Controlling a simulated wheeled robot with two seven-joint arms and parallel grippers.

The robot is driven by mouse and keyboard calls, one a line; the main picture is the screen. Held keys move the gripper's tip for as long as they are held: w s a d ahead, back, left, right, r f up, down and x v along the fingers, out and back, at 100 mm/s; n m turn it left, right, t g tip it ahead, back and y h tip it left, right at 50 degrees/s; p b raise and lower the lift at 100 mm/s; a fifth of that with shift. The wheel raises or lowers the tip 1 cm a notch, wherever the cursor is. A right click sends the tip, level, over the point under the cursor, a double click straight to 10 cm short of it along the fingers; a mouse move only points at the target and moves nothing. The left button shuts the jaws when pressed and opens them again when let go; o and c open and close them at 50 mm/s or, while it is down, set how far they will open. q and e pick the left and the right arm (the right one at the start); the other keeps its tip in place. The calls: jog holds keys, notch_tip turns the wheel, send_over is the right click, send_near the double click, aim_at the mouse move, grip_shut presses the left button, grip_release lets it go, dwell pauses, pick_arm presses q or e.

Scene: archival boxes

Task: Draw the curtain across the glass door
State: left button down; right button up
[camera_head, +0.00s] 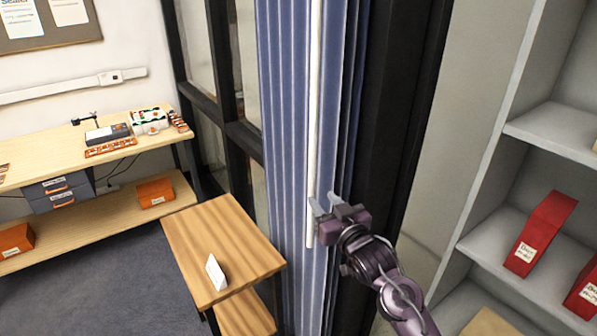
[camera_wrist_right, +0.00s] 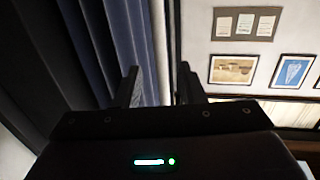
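The blue pleated curtain (camera_head: 283,120) hangs bunched at the right side of the dark-framed glass door (camera_head: 232,90); it also shows in the right wrist view (camera_wrist_right: 115,40). A thin white wand (camera_head: 314,110) hangs upright in front of the curtain, its lower end just below gripper height. My right gripper (camera_head: 323,203) is at the lower part of the wand, close to the curtain. In the right wrist view its two fingers (camera_wrist_right: 160,88) stand apart, with the pale wand (camera_wrist_right: 161,45) showing between them. I cannot tell whether they touch it. My left gripper is not in view.
A small wooden table (camera_head: 215,240) with a white card (camera_head: 216,272) stands left of the curtain. A workbench (camera_head: 60,165) lies farther left. Grey shelves (camera_head: 490,235) with red boxes (camera_head: 540,232) stand at the right. Dark carpet (camera_head: 95,270) is clear at lower left.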

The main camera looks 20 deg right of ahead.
aim_at(313, 186)
jog(key=shift+w+a+r, duration=0.1)
jog(key=shift+w+r, duration=0.15)
jog(key=shift+r, duration=0.15)
jog(key=shift+w+r+p, duration=0.1)
jog(key=shift+w+p, duration=0.25)
jog(key=w, duration=0.1)
jog(key=w+p, duration=0.1)
jog(key=w, duration=0.3)
jog(key=shift+a+p, duration=0.35)
jog(key=shift+a, duration=0.05)
jog(key=shift+w+a+f, duration=0.1)
jog(key=shift+w+f, duration=0.1)
jog(key=shift+w, duration=0.35)
jog(key=shift+c, duration=0.5)
grip_shut()
